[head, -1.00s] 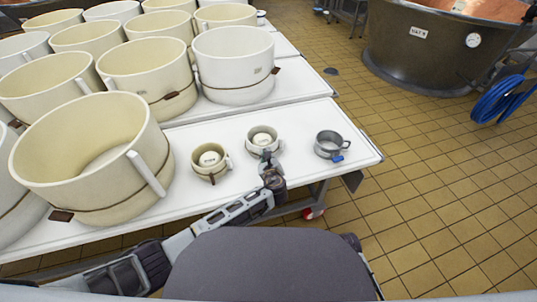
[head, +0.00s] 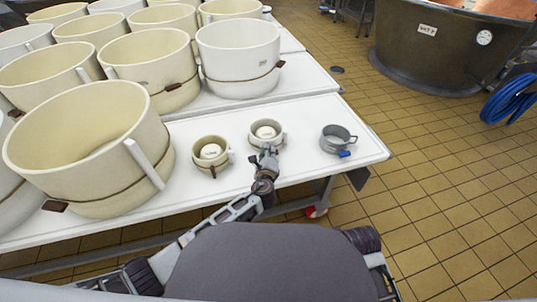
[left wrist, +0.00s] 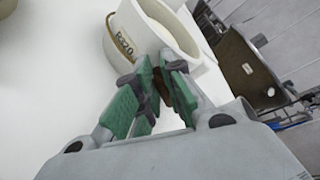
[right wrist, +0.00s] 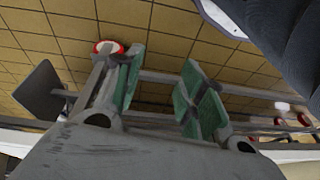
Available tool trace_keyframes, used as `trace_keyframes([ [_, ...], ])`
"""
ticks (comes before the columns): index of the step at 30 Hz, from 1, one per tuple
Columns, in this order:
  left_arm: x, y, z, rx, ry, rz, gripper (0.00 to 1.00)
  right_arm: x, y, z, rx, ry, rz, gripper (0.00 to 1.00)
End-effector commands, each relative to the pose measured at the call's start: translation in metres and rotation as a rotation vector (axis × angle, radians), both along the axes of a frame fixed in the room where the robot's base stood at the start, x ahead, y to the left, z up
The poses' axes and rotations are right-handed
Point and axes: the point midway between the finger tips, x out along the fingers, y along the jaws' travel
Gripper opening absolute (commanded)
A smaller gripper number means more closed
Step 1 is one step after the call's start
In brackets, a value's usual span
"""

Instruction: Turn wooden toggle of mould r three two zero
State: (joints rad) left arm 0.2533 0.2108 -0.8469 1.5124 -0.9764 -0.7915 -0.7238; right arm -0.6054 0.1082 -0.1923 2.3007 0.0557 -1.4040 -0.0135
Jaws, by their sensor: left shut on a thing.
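The small white mould (head: 281,139) with a white disc inside stands in the middle of three small vessels near the table's front edge. My right gripper (right wrist: 160,78) is open and empty, below the table's edge.
A cream mould (head: 207,163) stands close to the left and a grey metal cup (head: 335,145) with a blue tag to the right. Large moulds (head: 90,148) fill the white table's left side. A vat (head: 420,55) stands on the tiled floor behind.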

Motion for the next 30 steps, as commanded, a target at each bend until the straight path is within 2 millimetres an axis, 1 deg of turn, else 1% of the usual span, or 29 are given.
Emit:
trace_keyframes([
  [1, 0.0, 0.001, -0.003, -0.017, -0.004, 0.002, 0.0, 0.0, 0.001, 0.002, 0.004, -0.008, 0.001, 0.4],
  [12, 0.0, 0.002, -0.004, -0.101, -0.032, 0.002, 0.0, -0.001, 0.004, 0.024, 0.022, -0.047, 0.006, 0.4],
  [14, 0.0, 0.002, -0.005, -0.112, -0.035, 0.001, 0.0, -0.001, 0.005, 0.023, 0.028, -0.052, 0.006, 0.4],
  [23, -0.001, 0.003, -0.007, -0.175, -0.055, 0.002, 0.0, 0.004, 0.014, -0.008, 0.071, -0.089, 0.003, 0.4],
  [30, -0.001, 0.003, -0.01, -0.25, -0.078, 0.001, 0.0, 0.009, 0.025, -0.044, 0.126, -0.138, -0.008, 0.4],
])
